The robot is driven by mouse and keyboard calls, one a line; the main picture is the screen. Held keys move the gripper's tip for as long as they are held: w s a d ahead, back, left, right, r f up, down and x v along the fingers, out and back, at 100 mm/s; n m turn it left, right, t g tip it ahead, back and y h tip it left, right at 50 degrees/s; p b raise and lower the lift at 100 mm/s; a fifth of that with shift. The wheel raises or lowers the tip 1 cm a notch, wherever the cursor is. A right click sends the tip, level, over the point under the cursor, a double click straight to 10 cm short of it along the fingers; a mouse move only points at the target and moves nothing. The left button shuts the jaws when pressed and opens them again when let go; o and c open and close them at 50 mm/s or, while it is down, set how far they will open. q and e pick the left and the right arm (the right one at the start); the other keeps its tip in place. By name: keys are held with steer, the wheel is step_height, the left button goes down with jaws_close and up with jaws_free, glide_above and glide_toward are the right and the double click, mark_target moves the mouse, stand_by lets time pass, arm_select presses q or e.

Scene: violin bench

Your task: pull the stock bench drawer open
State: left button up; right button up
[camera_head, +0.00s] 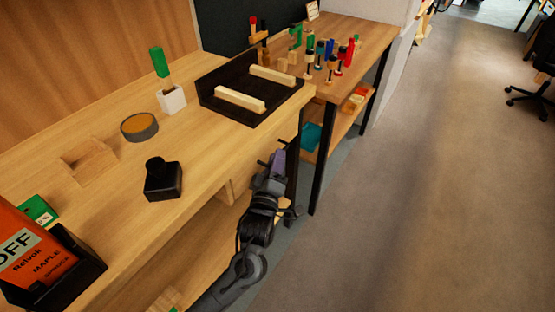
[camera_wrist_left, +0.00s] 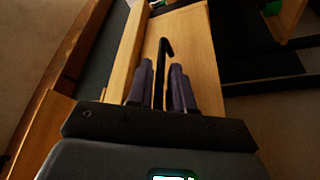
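The stock bench (camera_head: 215,150) runs from lower left to upper middle in the head view. Its drawer front (camera_wrist_left: 205,55) is a light wooden panel in the wrist view, with a black bar handle (camera_wrist_left: 161,62) whose end bends toward the panel. My left gripper (camera_head: 277,163) is in front of the bench's far end, below the top's edge. Its two purple-grey fingers (camera_wrist_left: 162,88) stand close on either side of the bar and look closed on it. The fingers hide part of the handle in the head view. I cannot tell whether the drawer stands out from the bench. My right gripper is not in view.
A second table (camera_head: 375,40) with clamps adjoins the far end.

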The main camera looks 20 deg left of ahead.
arm_select(q)
steer(key=shift+x, duration=0.8)
steer(key=shift+s, duration=0.1)
jaws_close()
